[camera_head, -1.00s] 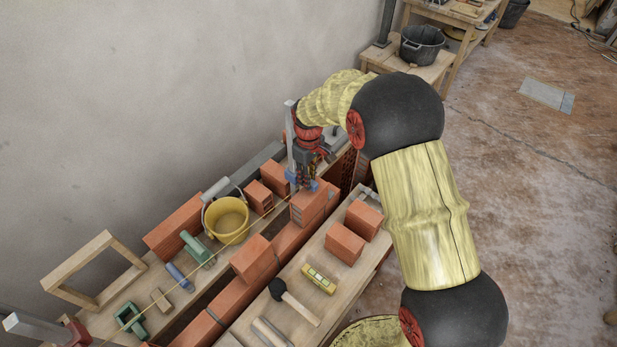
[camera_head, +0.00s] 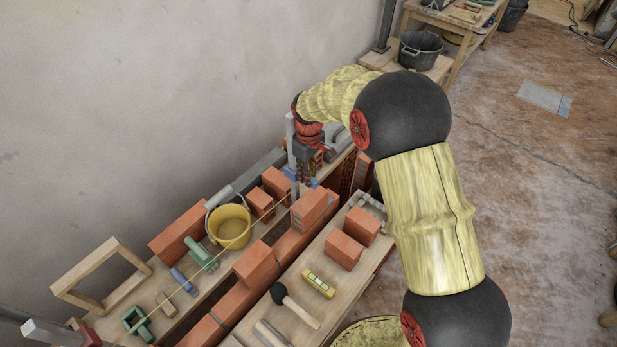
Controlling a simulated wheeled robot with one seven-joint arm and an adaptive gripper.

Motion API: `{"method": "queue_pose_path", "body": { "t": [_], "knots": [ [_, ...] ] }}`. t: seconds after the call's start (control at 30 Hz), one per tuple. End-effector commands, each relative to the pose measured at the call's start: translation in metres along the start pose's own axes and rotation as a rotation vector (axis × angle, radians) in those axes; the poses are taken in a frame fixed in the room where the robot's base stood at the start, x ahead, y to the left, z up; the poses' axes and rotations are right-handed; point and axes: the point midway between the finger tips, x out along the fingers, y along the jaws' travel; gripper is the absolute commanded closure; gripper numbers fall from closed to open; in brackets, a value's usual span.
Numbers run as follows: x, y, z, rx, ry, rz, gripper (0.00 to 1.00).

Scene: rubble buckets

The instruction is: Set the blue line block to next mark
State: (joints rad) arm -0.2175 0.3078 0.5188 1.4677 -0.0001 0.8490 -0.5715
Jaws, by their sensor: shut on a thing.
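The blue line block (camera_head: 290,173) shows as small blue patches at the tip of my gripper (camera_head: 303,178), beside a grey upright post (camera_head: 291,143). My gripper points down and is shut on the block, and its fingers hide most of it. A thin yellow line (camera_head: 180,288) runs from the lower left to the block, above the brick wall (camera_head: 236,303). I cannot make out marks on the post or whether the block touches it.
A red-brown brick (camera_head: 309,206) stands on the wall just below my gripper. A yellow bucket (camera_head: 229,227), loose bricks and tools crowd the bench behind the wall. A plank (camera_head: 330,262) in front holds two bricks, a level (camera_head: 318,284) and a mallet (camera_head: 295,306).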

Motion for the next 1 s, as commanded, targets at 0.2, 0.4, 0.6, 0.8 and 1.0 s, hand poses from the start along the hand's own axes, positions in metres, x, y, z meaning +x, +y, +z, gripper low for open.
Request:
{"method": "queue_pose_path", "body": {
  "t": [0.2,0.4,0.6,0.8,1.0],
  "knots": [
    [-0.054,0.001,-0.001,0.000,0.005,0.003,1.00],
    [-0.075,0.001,-0.001,0.000,0.003,0.002,1.00],
    [-0.073,0.001,-0.001,0.000,0.003,0.002,1.00],
    [-0.073,0.001,-0.001,0.000,0.003,0.002,0.75],
    [-0.073,0.000,-0.001,0.000,0.002,0.001,0.64]
  ]
}}
